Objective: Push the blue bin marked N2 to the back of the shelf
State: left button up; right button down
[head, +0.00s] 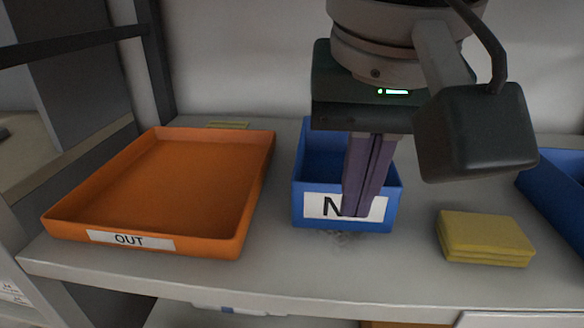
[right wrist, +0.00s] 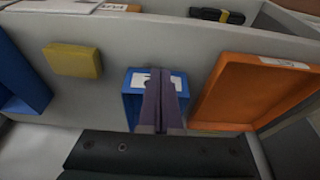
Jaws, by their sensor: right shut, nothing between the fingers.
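The blue bin (head: 303,185) stands on the shelf (head: 275,262), right of the orange tray. Its white front label shows an N; the rest of the marking is hidden behind my fingers. My right gripper (head: 361,212) is shut and empty, its fingers pointing down in front of the bin's label. I cannot tell whether the fingertips touch the bin. In the right wrist view the blue bin (right wrist: 130,101) shows behind the shut fingers of my right gripper (right wrist: 160,78). My left gripper is not in view.
An orange tray (head: 251,205) marked OUT stands to the left. A yellow stack of pads (head: 485,237) lies to the right, with another blue bin (head: 552,190) at the right edge. The back wall (head: 240,60) rises behind. Bare shelf lies between the bin and the yellow stack.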

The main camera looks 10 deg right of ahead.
jog(key=b+x, duration=0.2)
jog(key=x, duration=0.6)
jog(key=shift+f, duration=0.4)
jog(key=w, duration=0.3)
jog(key=shift+w+d+f+b, duration=0.15)
jog(key=shift+d+b, duration=0.15)
jog(key=shift+d, duration=0.1)
jog(key=shift+w+d, duration=0.1)
jog(key=shift+w, duration=0.35)
